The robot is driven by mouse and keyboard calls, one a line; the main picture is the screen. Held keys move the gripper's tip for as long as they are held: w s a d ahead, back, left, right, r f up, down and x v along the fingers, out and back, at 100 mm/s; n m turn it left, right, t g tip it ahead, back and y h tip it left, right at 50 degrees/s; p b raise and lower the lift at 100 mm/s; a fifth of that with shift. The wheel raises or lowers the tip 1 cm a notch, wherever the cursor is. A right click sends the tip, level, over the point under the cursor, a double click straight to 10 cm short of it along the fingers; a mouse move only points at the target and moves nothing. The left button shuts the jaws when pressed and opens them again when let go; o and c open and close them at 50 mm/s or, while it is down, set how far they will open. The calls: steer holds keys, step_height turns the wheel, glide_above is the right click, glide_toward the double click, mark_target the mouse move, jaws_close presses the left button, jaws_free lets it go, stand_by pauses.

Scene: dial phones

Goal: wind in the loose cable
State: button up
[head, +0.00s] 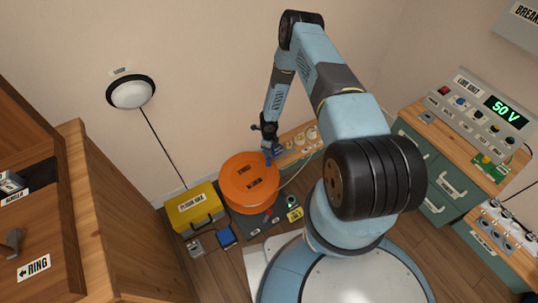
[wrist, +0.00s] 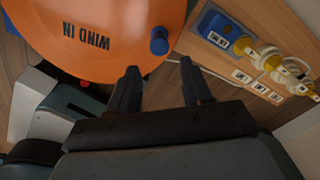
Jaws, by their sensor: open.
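An orange cable reel (head: 245,184) stands low by the wall, left of my arm. Its face fills the upper left of the wrist view (wrist: 85,25) and reads "WIND IN". A blue crank knob (wrist: 159,40) sticks out near the reel's right edge. My gripper (wrist: 157,72) is open and empty, with its two dark fingers apart. The knob appears just beyond the fingertips, in line with the gap between them; I cannot tell the exact distance. In the head view my gripper (head: 268,146) is beside the reel's upper right edge. A pale cable (head: 300,172) runs from near the reel to the right.
A wooden board (head: 300,147) with a blue socket (wrist: 215,35) and yellow plugs (wrist: 245,55) lies right of the reel. A yellow case (head: 195,208) stands left of it. A dark panel (head: 272,222) sits in front. A wooden cabinet (head: 95,200) closes the left side.

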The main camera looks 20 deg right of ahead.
steer(key=shift+r, duration=1.15)
